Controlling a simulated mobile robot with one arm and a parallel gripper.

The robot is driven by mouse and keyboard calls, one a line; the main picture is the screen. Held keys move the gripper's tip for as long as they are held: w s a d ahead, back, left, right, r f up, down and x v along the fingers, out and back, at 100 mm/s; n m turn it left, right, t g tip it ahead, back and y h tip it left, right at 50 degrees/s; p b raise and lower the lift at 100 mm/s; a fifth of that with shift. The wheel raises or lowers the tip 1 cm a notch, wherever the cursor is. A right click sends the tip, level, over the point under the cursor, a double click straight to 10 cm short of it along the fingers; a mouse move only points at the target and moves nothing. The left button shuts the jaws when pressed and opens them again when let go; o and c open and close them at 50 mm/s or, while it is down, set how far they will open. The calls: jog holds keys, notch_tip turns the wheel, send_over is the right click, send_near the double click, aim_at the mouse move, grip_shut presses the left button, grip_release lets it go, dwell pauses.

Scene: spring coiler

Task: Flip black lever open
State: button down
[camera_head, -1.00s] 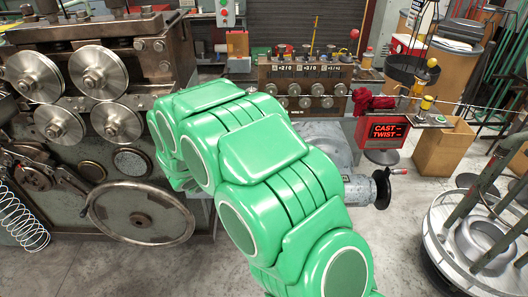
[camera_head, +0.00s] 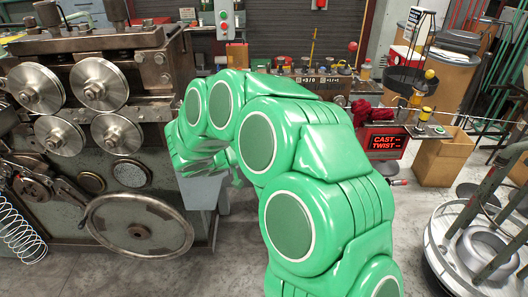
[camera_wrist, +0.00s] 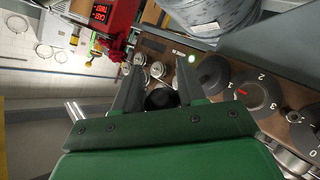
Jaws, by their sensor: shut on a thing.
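In the wrist view, my gripper (camera_wrist: 160,76) has a finger on each side of a dark, rounded piece, which I take to be the black lever (camera_wrist: 161,98). The gripper is shut on it. Only its rounded end shows, low between the fingers, so its angle and mounting cannot be made out. In the head view, my green arm reaches forward and bends down to the left, and it hides the lever and most of the gripper.
The coiler with steel rollers (camera_head: 95,84) and a handwheel (camera_head: 139,226) stands at left. Numbered dials (camera_wrist: 258,92) lie close right of my gripper in the wrist view. A red-lit display (camera_head: 384,142) and cardboard box (camera_head: 443,157) stand at right. Grey floor is open in front.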

jog(key=shift+w+a+r, duration=0.2)
jog(key=shift+w+r, duration=0.1)
jog(key=shift+r, duration=0.3)
jog(key=c, duration=0.8)
grip_release()
jog(key=shift+o, duration=0.2)
jog(key=v, duration=0.7)
jog(key=shift+s+a+f, duration=0.2)
jog(key=shift+s+f, duration=0.05)
jog(key=shift+s, duration=0.3)
jog(key=shift+w, duration=0.1)
